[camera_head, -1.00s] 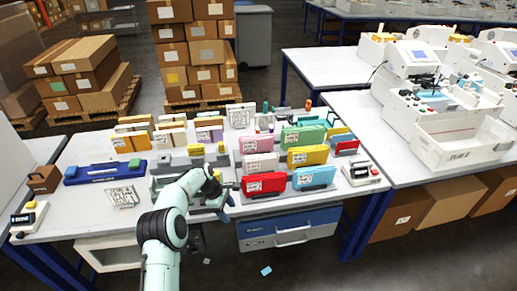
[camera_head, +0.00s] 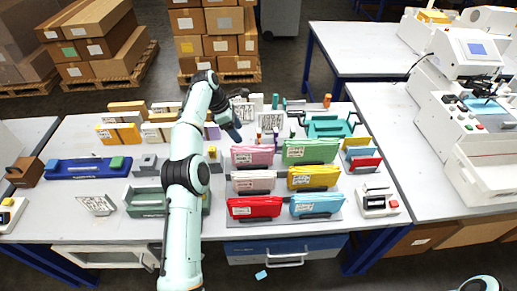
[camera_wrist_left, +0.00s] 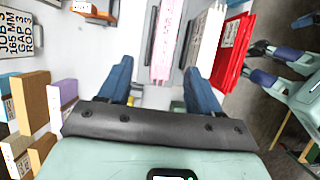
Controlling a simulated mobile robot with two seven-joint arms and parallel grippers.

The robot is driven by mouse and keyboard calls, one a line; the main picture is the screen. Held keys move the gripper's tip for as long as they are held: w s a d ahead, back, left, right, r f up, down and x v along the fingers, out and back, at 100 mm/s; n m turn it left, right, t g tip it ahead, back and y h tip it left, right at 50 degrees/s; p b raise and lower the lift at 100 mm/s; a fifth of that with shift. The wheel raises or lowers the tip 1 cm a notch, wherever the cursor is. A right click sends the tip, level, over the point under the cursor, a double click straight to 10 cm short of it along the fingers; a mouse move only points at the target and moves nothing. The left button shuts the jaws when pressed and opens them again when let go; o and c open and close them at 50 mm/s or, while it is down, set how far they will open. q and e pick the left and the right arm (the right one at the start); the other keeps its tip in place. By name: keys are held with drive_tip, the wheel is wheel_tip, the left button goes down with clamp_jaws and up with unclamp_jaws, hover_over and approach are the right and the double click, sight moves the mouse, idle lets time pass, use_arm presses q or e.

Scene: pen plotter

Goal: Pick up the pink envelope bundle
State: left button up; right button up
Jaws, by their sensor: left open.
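The pink envelope bundle (camera_head: 252,155) stands upright in a holder in the back row of the rack, in the left column. In the left wrist view the pink bundle (camera_wrist_left: 166,42) stands ahead of the fingers, between their lines. My left gripper (camera_head: 236,131) is beside the back left of this bundle, open and empty. Its two blue fingers (camera_wrist_left: 158,78) are apart, with no contact seen. A paler pink-white bundle (camera_head: 253,182) stands in front of the pink one. Mint and blue parts, apparently my right arm, show at the right of the wrist view; its jaws are unclear.
A green bundle (camera_head: 310,151) stands right of the pink one. Yellow (camera_head: 313,177), red (camera_head: 254,207) and blue (camera_head: 316,204) bundles stand nearer the front. A teal tray (camera_head: 330,126) and white blocks (camera_head: 270,122) are behind. A blue tray (camera_head: 88,168) lies at left.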

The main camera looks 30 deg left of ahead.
sight(249, 149)
use_arm(q)
drive_tip(key=x, duration=0.6)
drive_tip(key=shift+s+d+f, duration=0.2)
drive_tip(key=shift+s+f, duration=0.1)
drive_tip(key=x, duration=0.5)
drive_tip(key=shift+w+d, duration=0.2)
drive_tip(key=shift+d, duration=0.2)
drive_tip(key=shift+w+f, duration=0.1)
drive_tip(key=shift+f, duration=0.25)
drive_tip(key=shift+f, duration=0.25)
drive_tip(key=c, duration=1.1)
